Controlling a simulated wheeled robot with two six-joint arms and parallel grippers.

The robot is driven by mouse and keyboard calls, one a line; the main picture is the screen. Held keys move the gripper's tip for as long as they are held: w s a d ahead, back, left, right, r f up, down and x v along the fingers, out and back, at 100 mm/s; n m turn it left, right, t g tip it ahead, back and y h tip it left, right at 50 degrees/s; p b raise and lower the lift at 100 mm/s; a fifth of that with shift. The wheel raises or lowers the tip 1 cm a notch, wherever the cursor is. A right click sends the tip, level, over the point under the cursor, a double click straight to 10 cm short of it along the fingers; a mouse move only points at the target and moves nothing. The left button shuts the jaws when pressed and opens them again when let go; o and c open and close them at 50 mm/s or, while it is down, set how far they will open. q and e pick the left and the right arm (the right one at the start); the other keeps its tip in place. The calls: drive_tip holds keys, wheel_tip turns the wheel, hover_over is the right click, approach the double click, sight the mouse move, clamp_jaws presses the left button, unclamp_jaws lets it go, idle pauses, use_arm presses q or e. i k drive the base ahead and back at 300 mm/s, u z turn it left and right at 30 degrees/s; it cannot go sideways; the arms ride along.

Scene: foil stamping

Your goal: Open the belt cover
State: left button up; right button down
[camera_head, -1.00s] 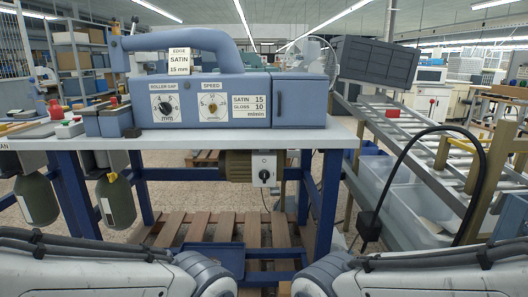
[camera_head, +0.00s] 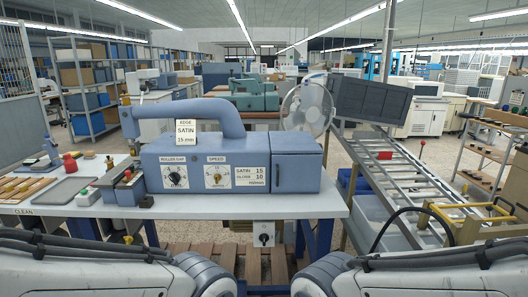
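A blue-grey machine (camera_head: 235,184) stands on a white-topped table. Its front has two dials labelled roller gap and speed, and a card reading satin 15, gloss 10. At its right end is a closed, box-like blue door panel with a dark handle (camera_head: 279,172); this looks like the belt cover (camera_head: 298,176), though no label on it says so. A thick curved blue arm rises over the machine's top. My two arms show at the lower left and lower right, but neither gripper is in the picture.
The white table top (camera_head: 240,206) is clear in front of the machine. Small blocks and a grey tray (camera_head: 62,190) lie at its left. A fan (camera_head: 307,106) stands behind the cover. A roller conveyor (camera_head: 400,175) and a black curved hose (camera_head: 385,228) are at the right.

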sight(289, 173)
drive_tip(key=z, duration=0.45)
drive_tip(key=i, duration=1)
drive_tip(key=u, duration=0.5)
